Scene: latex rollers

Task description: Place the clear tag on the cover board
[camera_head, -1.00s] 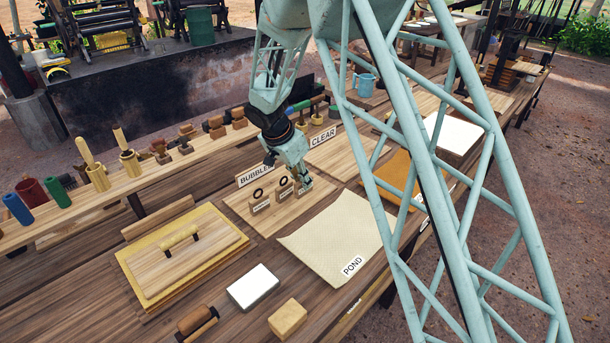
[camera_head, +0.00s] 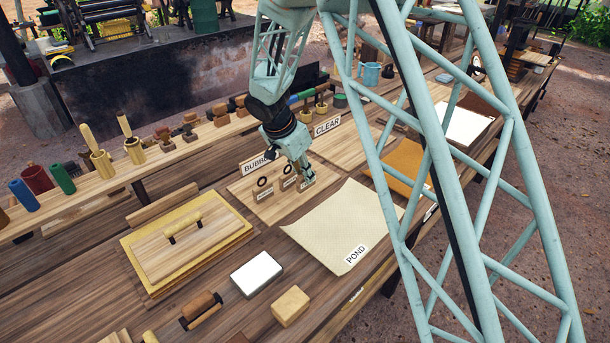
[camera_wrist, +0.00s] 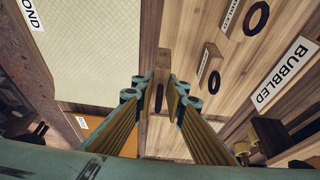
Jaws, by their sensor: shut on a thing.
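My gripper (camera_head: 306,184) is low over the bubbled board (camera_head: 246,187), at the right end of a row of small tags. Its fingers (camera_wrist: 162,84) are closed on a small wooden tag, which they mostly hide; its label is not readable. Two other tags, each with a dark ring, are beside it: a near one (camera_head: 288,183) and a farther one (camera_head: 265,193). A sign reading CLEAR (camera_head: 327,125) stands behind a bare wooden board (camera_head: 345,147) to the right. A handled wooden board (camera_head: 180,250) lies at left; I cannot tell which is the cover board.
A cream sheet marked POND (camera_head: 340,222) lies in front of my gripper. A white block (camera_head: 257,273), a yellow block (camera_head: 291,306) and a roller (camera_head: 200,310) lie nearer. A rack of tools (camera_head: 110,180) runs behind. A BUBBLED sign (camera_head: 254,164) is close behind my gripper.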

